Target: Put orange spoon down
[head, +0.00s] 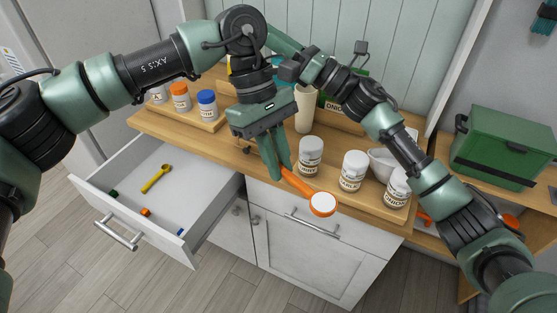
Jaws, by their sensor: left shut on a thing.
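The orange spoon (299,185) is in my left gripper (280,172), which is shut on its handle. The spoon slants down to the right, and its round bowl holds something white. The bowl appears in front of the counter's front edge, above the cabinet front. My right arm comes in from the right and reaches up behind my left wrist. The right gripper is mostly hidden there, and its jaws cannot be made out.
The wooden counter (226,141) holds several white jars, one a jar (311,157) near the spoon, and a white bowl (382,162). An open drawer (187,185) at left holds a yellow spoon (156,178) and small items. A green box (500,147) stands at right.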

